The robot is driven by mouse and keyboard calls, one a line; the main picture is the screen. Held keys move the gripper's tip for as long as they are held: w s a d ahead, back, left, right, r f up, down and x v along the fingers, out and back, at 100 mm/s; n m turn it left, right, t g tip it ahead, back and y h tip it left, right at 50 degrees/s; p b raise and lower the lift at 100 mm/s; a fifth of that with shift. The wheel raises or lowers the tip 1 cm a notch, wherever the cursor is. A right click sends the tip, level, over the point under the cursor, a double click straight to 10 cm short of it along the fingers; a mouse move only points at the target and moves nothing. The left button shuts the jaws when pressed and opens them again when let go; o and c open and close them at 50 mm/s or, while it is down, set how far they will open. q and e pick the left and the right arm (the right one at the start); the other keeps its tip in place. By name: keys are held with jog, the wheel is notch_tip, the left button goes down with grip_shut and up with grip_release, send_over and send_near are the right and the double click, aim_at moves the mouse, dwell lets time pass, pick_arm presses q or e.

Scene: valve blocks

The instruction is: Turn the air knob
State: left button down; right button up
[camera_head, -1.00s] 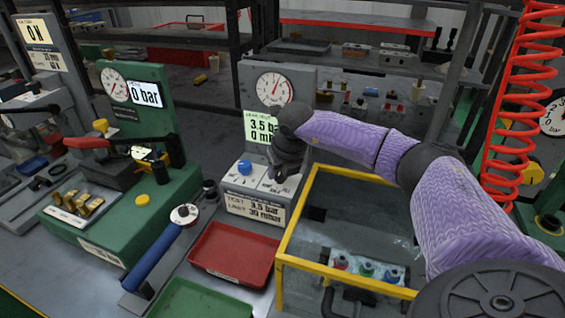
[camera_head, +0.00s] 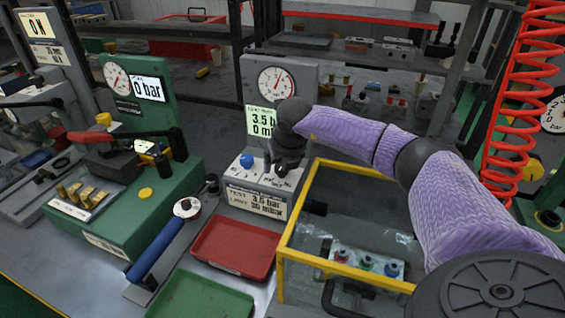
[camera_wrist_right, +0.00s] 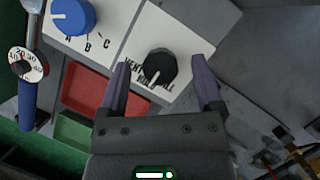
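A control box carries a white panel with a black knob (camera_wrist_right: 160,67), its label partly readable as vent and fill, and a blue knob (camera_wrist_right: 74,17) marked with letters such as B and C. The blue knob also shows in the head view (camera_head: 247,160). My right gripper (camera_head: 283,168) is at the right part of this panel and hides the black knob there. In the right wrist view my right gripper (camera_wrist_right: 161,76) is open, its fingers on either side of the black knob with gaps visible. My left gripper is not in view.
Above the panel stand a round gauge (camera_head: 276,82) and a display (camera_head: 262,122). A yellow-framed clear box (camera_head: 283,247) stands to the right. A red tray (camera_head: 233,248), a green tray (camera_head: 200,300) and a blue-handled tool (camera_head: 158,250) lie in front and left.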

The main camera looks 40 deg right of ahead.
aim_at(285, 182)
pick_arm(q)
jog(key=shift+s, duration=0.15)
pick_arm(e)
jog(key=p+v, duration=0.2)
jog(key=v, duration=0.3)
jog(key=shift+w+r, duration=0.1)
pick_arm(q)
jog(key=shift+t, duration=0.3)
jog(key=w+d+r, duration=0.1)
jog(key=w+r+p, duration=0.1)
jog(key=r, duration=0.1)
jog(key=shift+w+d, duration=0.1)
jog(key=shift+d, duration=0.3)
pick_arm(e)
jog(key=v, duration=0.4)
jog(key=shift+s+a+r, duration=0.1)
jog(key=shift+s+r, duration=0.15)
jog(key=shift+r, duration=0.05)
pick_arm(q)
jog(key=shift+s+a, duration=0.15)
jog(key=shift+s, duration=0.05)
